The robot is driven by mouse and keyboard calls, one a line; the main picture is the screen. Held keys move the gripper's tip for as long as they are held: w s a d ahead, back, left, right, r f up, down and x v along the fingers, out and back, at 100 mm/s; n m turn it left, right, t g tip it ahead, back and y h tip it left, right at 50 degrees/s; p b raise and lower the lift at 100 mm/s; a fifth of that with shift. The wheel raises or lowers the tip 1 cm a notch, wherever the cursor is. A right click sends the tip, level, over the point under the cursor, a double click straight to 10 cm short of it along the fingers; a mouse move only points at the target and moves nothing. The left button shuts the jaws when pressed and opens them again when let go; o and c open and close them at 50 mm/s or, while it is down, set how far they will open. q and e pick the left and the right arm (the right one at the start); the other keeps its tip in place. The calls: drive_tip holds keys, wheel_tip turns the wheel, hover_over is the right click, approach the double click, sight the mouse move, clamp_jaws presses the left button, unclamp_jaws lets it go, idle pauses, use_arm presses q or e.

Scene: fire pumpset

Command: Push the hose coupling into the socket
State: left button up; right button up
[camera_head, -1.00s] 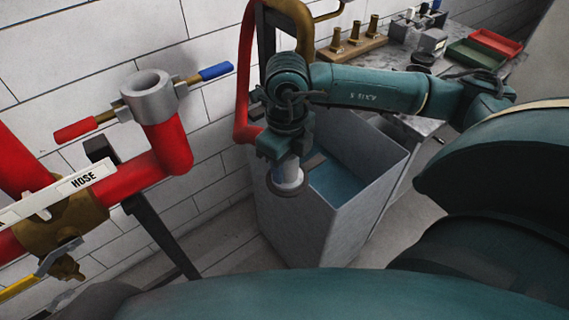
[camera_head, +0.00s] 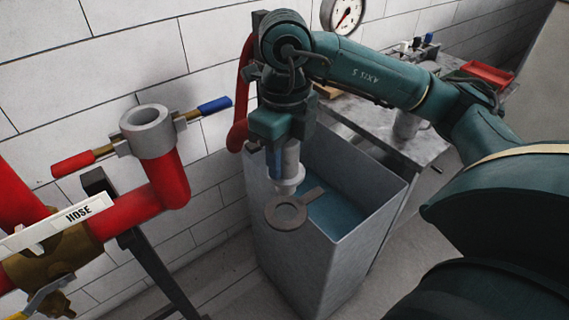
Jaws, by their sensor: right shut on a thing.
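The hose coupling (camera_head: 288,176), a pale grey cylinder with a blue part on its left side, hangs upright under my right gripper (camera_head: 283,145). The gripper is shut on its upper part. The coupling's lower end is just above a flat grey ring bracket (camera_head: 287,213) at the tank's rim. The socket (camera_head: 148,130) is an open grey collar, facing up, on top of a red pipe elbow, well left of the coupling. A red-handled lever (camera_head: 73,164) and a blue-handled lever (camera_head: 214,106) stick out from its sides. My left gripper is not in view.
A grey tank (camera_head: 300,255) with blue inside stands below my right arm. A red pipe with a HOSE label (camera_head: 78,214) and brass valve is at left. A bench (camera_head: 385,145) with a red tray (camera_head: 487,75) and a wall gauge (camera_head: 343,15) are behind.

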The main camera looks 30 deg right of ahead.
drive_tip(key=shift+r+p, duration=1.6)
drive_tip(key=shift+r, duration=1.05)
